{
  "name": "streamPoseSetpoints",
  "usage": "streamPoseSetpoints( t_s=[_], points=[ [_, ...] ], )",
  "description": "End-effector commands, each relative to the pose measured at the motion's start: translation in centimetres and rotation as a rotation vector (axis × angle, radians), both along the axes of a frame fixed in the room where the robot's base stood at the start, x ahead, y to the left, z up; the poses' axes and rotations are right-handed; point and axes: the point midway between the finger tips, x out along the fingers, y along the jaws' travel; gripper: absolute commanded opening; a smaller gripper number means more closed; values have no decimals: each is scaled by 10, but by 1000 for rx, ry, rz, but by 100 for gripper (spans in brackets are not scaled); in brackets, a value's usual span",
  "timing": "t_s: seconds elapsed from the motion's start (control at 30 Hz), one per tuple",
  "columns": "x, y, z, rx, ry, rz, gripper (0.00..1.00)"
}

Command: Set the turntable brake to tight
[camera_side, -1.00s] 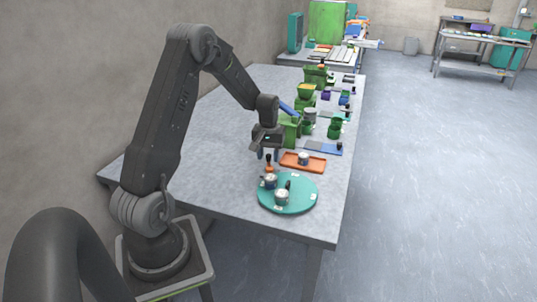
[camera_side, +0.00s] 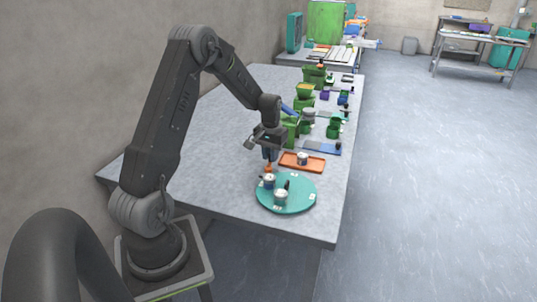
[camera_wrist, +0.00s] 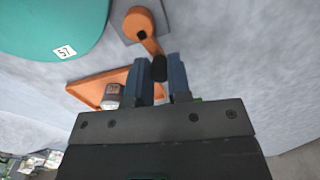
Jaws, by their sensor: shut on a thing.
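The teal turntable (camera_side: 302,201) lies flat near the front of the table, and its edge fills the top left of the wrist view (camera_wrist: 45,25). The turntable brake is an orange lever (camera_wrist: 139,22) on a grey plate beside the turntable, with a black knob (camera_wrist: 159,69) at its end. In the side view the orange lever (camera_side: 268,168) shows just below my fingers. My gripper (camera_side: 268,157) is shut on the knob, with a blue-grey finger on either side of it (camera_wrist: 161,70). The fingers hide part of the knob in the side view.
Small metal cups (camera_side: 281,198) and a dark upright piece stand on the turntable. An orange tray (camera_side: 316,164) holding a cup lies close behind. Green machines (camera_side: 290,131) and small parts line the table further back. The table's left side is clear.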

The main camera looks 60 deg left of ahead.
Motion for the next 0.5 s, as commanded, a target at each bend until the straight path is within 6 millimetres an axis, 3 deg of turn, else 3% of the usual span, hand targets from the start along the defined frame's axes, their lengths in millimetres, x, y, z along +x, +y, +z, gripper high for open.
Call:
streamPoseSetpoints(
  t_s=[0.27,0.3,0.5],
  points=[
    [1,0,1,1,-2,-16,0],
    [1,0,1,2,-2,-16,19],
    [1,0,1,1,-2,-14,38]
  ],
)
